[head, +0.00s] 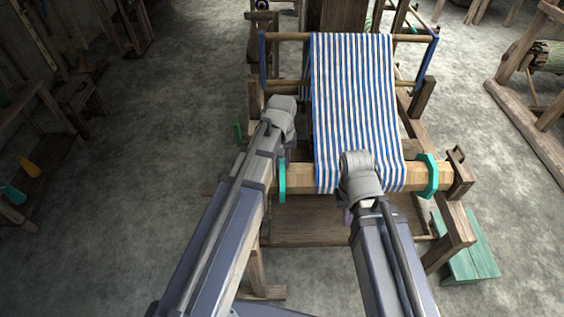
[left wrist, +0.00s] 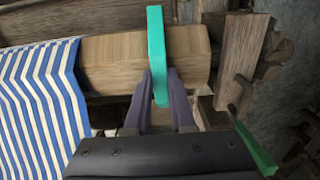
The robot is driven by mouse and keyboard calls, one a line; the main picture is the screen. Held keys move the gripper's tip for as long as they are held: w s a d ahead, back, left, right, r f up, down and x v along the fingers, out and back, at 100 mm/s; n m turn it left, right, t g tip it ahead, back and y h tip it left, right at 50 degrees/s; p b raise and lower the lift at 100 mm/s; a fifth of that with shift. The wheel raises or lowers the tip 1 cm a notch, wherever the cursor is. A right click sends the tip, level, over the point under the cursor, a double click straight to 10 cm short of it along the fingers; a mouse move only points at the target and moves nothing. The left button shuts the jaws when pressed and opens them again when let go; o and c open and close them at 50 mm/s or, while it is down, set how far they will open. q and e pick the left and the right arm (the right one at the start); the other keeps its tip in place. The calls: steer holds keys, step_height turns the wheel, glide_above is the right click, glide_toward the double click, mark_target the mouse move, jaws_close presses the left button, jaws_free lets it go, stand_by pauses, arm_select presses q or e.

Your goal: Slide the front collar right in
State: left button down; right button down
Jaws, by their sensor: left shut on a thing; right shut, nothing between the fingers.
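A teal collar (head: 282,182) sits around the left part of the wooden front beam (head: 300,177), with bare wood between it and the striped cloth (head: 352,90). My left gripper (head: 281,155) is at this collar. In the left wrist view my left gripper (left wrist: 161,78) is shut on the collar (left wrist: 156,45), one finger on each side of its rim. A second teal collar (head: 431,175) sits near the beam's right end, a little apart from the cloth. My right gripper (head: 347,214) is shut and empty by the cloth's lower edge, largely hidden by its own wrist.
The loom's wooden frame (head: 457,232) stands around the beam, with a post at the beam's right end. A green bench (head: 468,255) stands at the lower right. In the left wrist view a green bar (left wrist: 255,150) shows at the lower right.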

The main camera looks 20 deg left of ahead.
mark_target(309, 169)
stand_by(0.8)
arm_select(q)
steer(key=d, duration=0.2)
steer(key=w+d, duration=0.1)
steer(key=d, duration=0.2)
steer(key=w+d, duration=0.1)
steer(key=d, duration=0.1)
steer(key=shift+w+d, duration=0.2)
steer(key=shift+d, duration=0.45)
steer(key=c, duration=0.8)
jaws_free()
steer(key=shift+d, duration=0.15)
steer(key=shift+o, duration=0.2)
steer(key=shift+r, duration=0.1)
